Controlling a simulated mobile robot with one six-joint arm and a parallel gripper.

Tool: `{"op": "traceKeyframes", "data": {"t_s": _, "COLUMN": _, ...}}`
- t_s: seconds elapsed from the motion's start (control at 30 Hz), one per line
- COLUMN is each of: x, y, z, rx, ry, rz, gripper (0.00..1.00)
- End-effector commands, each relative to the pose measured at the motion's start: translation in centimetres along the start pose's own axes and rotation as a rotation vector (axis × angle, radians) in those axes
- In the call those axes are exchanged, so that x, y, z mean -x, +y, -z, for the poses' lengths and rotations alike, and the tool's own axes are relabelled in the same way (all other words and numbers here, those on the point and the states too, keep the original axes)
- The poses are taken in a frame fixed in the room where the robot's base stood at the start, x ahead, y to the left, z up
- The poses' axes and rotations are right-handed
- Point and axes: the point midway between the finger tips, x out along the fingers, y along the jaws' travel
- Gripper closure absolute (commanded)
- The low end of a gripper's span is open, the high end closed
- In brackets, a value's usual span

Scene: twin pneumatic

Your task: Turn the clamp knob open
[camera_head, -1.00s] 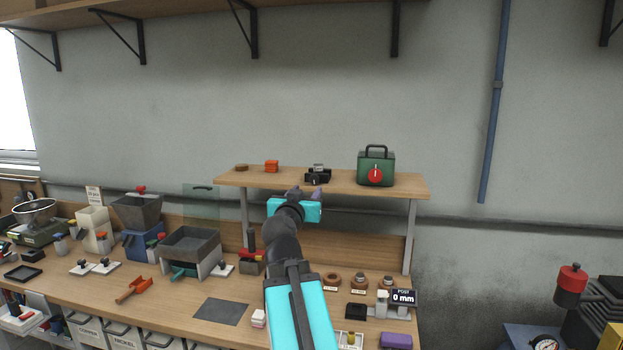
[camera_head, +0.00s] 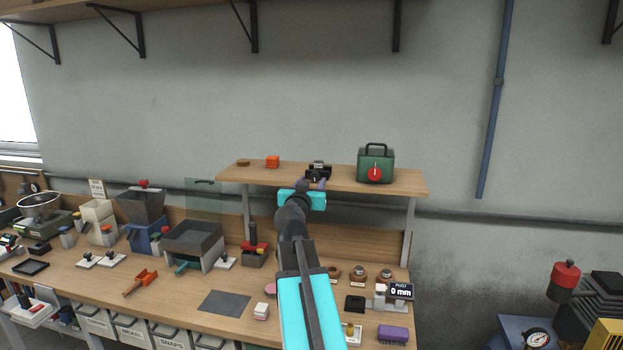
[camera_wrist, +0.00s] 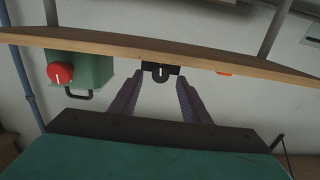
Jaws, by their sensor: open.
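A small black block with a round dark knob bearing a pale mark, likely the clamp knob, sits on the raised wooden shelf; the block (camera_head: 318,173) shows behind my gripper in the head view. In the wrist view, which is upside down, the knob (camera_wrist: 160,74) appears between the fingertips.
A green box (camera_head: 366,155) with a red dial (camera_head: 375,174) stands right of the black block on the shelf (camera_head: 245,175). An orange block (camera_head: 272,162) and a small brown disc (camera_head: 243,162) lie to its left. The bench below is crowded.

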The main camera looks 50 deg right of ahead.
Motion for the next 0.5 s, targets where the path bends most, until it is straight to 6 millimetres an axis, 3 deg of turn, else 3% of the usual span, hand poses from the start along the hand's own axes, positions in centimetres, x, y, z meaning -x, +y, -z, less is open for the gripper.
{"op": "traceKeyframes", "data": {"t_s": 0.2, "x": -2.3, "y": 0.0, "z": 0.2, "rx": 0.001, "ry": 0.0, "rz": -0.001, "gripper": 0.57}}
{"op": "traceKeyframes", "data": {"t_s": 0.5, "x": -3.4, "y": 0.1, "z": 0.0, "rx": 0.0, "ry": 0.0, "rz": -0.001, "gripper": 0.57}}
